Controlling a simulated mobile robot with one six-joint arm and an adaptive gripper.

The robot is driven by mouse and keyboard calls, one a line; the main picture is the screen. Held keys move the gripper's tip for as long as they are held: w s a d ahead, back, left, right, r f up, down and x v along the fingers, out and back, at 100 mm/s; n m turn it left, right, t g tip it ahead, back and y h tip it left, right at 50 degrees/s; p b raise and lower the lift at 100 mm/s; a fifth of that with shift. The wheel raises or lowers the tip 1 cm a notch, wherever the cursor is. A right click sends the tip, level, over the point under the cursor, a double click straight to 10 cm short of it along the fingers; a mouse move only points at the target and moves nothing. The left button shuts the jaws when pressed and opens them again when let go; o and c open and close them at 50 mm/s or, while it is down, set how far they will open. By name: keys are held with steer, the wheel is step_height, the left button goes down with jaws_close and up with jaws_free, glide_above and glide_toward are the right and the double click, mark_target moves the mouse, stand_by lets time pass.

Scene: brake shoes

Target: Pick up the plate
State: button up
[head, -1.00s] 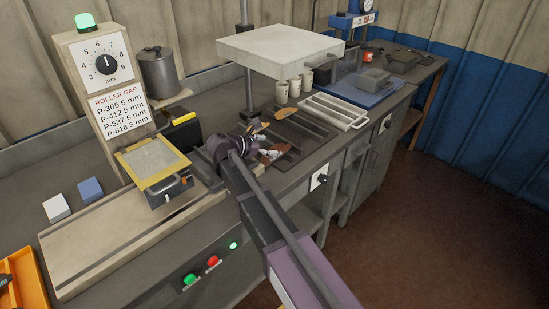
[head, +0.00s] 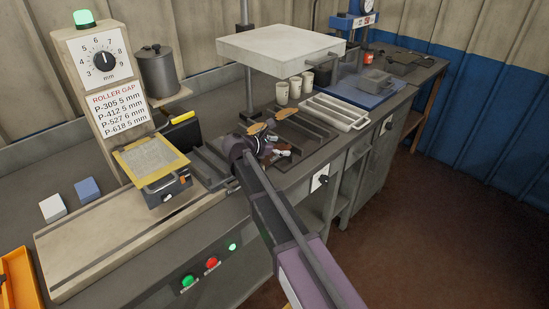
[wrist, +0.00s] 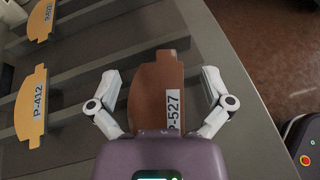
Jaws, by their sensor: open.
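A brown plate labelled P-527 (wrist: 152,98) stands between the two fingers of my gripper (wrist: 161,84) in the wrist view. The fingers are open, one on each side of it, with a gap on both sides. The near end of the plate is hidden by my gripper body. In the head view my gripper (head: 270,150) is low over the slotted rack on the bench, and it mostly hides the brown plate. A tan plate labelled P-412 (wrist: 33,103) and another tan plate (wrist: 41,20) stand to the left in the wrist view, in dark rails.
A pale raised slab (head: 280,46) hangs over the rack on a post. Pale cups (head: 295,88) and a slotted tray (head: 335,112) stand behind. A yellow-rimmed box (head: 152,165) and the gap dial post (head: 105,75) are to the left.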

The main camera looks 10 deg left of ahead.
steer(key=shift+x, duration=0.85)
jaws_close()
steer(key=shift+r, duration=0.25)
step_height(320, 180, up, 10)
steer(key=p, duration=0.9)
steer(key=shift+f+p, duration=0.25)
steer(key=shift+p, duration=0.1)
